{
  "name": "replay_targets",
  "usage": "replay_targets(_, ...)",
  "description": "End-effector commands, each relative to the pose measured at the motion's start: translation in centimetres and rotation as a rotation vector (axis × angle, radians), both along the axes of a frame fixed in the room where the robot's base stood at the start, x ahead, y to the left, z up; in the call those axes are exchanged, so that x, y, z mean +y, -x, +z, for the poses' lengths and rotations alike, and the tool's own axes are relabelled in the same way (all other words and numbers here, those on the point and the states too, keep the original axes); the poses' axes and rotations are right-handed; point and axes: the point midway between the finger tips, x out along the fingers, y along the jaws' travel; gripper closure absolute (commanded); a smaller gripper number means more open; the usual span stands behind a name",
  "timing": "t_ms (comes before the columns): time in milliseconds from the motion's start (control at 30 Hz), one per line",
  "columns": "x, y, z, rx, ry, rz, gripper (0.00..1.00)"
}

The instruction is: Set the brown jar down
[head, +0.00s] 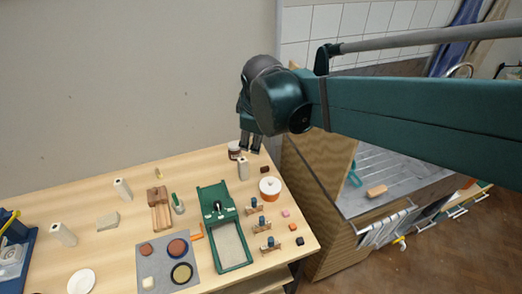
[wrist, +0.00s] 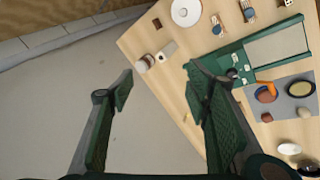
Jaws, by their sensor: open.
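A small jar (head: 234,150), brown with a white part, stands on the wooden table near its back edge, next to a white block (head: 243,168). It also shows in the wrist view (wrist: 143,64), beyond the fingertips and between their directions. My gripper (head: 250,143) is above the table's back edge, just right of the jar in the head view, and partly overlaps the space behind it. In the wrist view my gripper (wrist: 165,82) is open, with wide-spread fingers and nothing between them. The jar is apart from the fingers.
A green tray (head: 235,255), a grey mat (head: 207,280) and several small tools fill the table's middle. A sink (head: 400,180) is at the right.

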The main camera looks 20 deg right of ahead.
Motion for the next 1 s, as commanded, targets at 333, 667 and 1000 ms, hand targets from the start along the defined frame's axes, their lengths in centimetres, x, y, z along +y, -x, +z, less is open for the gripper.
replay_targets(333, -0.3, 6.0, 0.5, -0.073, -0.177, -0.264, 0.52)
replay_targets(667, -0.4, 11.1, 0.0, -0.132, -0.357, -0.516, 0.52)
replay_targets(1000, -0.3, 15.1, -1.1, -0.178, -0.520, -0.731, 0.52)
